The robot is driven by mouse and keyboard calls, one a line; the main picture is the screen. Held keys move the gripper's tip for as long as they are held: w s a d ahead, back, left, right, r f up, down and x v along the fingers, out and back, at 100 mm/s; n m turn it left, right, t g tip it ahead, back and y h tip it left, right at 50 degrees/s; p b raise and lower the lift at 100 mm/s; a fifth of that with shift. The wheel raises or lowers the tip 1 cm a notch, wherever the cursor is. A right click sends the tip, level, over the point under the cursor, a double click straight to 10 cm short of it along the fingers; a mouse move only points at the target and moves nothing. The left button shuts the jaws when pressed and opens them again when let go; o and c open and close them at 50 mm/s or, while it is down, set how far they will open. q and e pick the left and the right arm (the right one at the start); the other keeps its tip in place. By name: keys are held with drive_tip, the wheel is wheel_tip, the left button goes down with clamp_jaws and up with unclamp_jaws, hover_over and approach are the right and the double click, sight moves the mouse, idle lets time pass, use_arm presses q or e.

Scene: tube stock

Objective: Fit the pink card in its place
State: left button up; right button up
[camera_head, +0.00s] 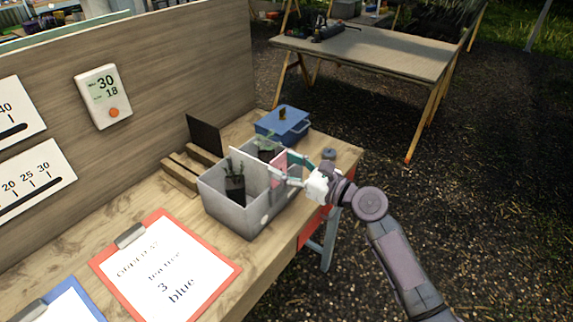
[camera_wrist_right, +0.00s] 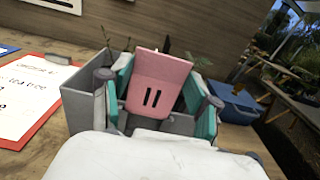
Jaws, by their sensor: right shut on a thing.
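The pink card (camera_head: 277,174) shows at the right part of the grey crate (camera_head: 215,202). In the right wrist view the pink card (camera_wrist_right: 160,82) faces me, slightly tilted, with two dark slots. My right gripper (camera_head: 292,172), with teal finger pads, reaches in from the right and is shut on the card; its fingers flank the card in the wrist view (camera_wrist_right: 158,108). The card overlaps the crate's opening, but I cannot tell whether its lower edge is seated. A pale divider (camera_head: 247,166) stands in the crate beside the card. My left gripper is out of view.
Dark pots with plants stand in the crate, one at the front (camera_head: 235,187) and one behind (camera_head: 266,150). A blue box (camera_head: 283,124) sits behind the crate. A wooden rack (camera_head: 186,170) and a red clipboard (camera_head: 165,262) lie to its left. The table's edge is close on the right.

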drive_tip(key=shift+f, duration=0.15)
drive_tip(key=shift+f+b, duration=0.9)
drive_tip(key=shift+f, duration=0.25)
drive_tip(key=o, duration=0.8)
drive_tip(key=v, duration=1.2)
